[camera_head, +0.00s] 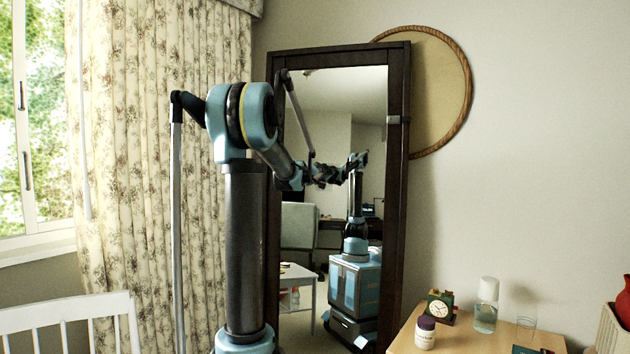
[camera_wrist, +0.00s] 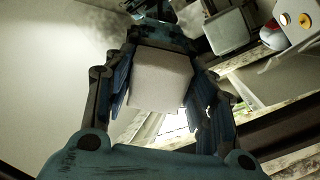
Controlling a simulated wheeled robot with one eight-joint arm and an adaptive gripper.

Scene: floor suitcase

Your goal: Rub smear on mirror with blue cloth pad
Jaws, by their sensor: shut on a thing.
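The tall dark-framed mirror (camera_head: 399,160) leans at the wall in the head view. My gripper (camera_head: 312,176) reaches to the middle of its glass, close to its own reflection. In the wrist view my gripper (camera_wrist: 168,88) is shut on the cloth pad (camera_wrist: 160,80), a pale block with a dark blue layer at its far end. The blue end faces the glass; whether it touches I cannot tell. A dark greyish smudge (camera_wrist: 95,20), probably the smear, shows at the upper left of the wrist view. In the head view the smear cannot be made out.
A wooden table (camera_head: 408,340) at the lower right holds a clock (camera_head: 440,307), a white bottle (camera_head: 425,333), a clear bottle (camera_head: 486,305) and a glass (camera_head: 526,328). A floral curtain (camera_head: 130,150) hangs left. A white slatted chair back (camera_head: 75,325) stands lower left.

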